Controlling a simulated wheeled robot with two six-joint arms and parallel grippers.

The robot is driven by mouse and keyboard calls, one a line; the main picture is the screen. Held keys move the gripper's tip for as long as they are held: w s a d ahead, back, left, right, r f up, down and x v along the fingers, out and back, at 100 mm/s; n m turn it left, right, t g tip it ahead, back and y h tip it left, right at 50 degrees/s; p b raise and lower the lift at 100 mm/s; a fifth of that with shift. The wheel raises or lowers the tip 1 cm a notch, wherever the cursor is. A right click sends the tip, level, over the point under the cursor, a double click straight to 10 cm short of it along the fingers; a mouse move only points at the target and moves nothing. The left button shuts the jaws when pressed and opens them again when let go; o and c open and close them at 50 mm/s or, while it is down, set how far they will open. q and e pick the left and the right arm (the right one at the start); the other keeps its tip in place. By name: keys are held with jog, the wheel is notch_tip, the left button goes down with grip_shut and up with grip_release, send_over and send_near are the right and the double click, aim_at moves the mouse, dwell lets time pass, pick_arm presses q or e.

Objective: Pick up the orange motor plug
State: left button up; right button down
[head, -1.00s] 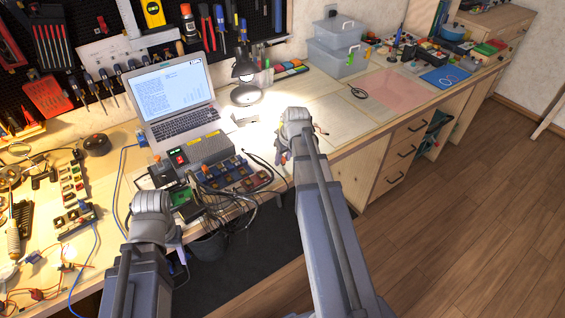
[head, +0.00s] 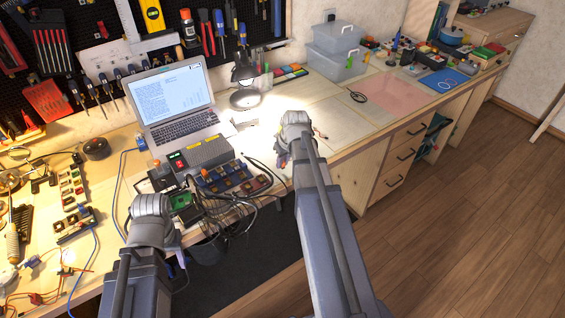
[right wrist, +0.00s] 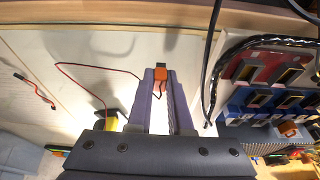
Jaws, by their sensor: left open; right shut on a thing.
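The orange motor plug (right wrist: 161,74) is between the fingertips of my right gripper (right wrist: 161,82) in the right wrist view. The gripper is shut on it. A red and a black wire run from the plug toward a yellow and black part (right wrist: 105,118), probably the motor, partly hidden by the gripper body. In the head view my right gripper (head: 281,156) is at the bench's front edge, mostly hidden by its own wrist, and the plug cannot be made out there. My left gripper (head: 177,243) is open, low at the bench front, largely hidden by its wrist.
A grey control box (head: 207,152) and a row of blue and red connector blocks (head: 235,178) stand left of my right gripper. Black cables (head: 215,212) hang over the front edge. A laptop (head: 175,100) and lamp (head: 244,98) stand behind.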

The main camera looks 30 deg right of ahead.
notch_tip(320, 180, up, 10)
jog(key=p, duration=0.9)
jog(key=shift+f, duration=0.1)
pick_arm(q)
notch_tip(320, 180, up, 10)
jog(key=shift+f, duration=0.15)
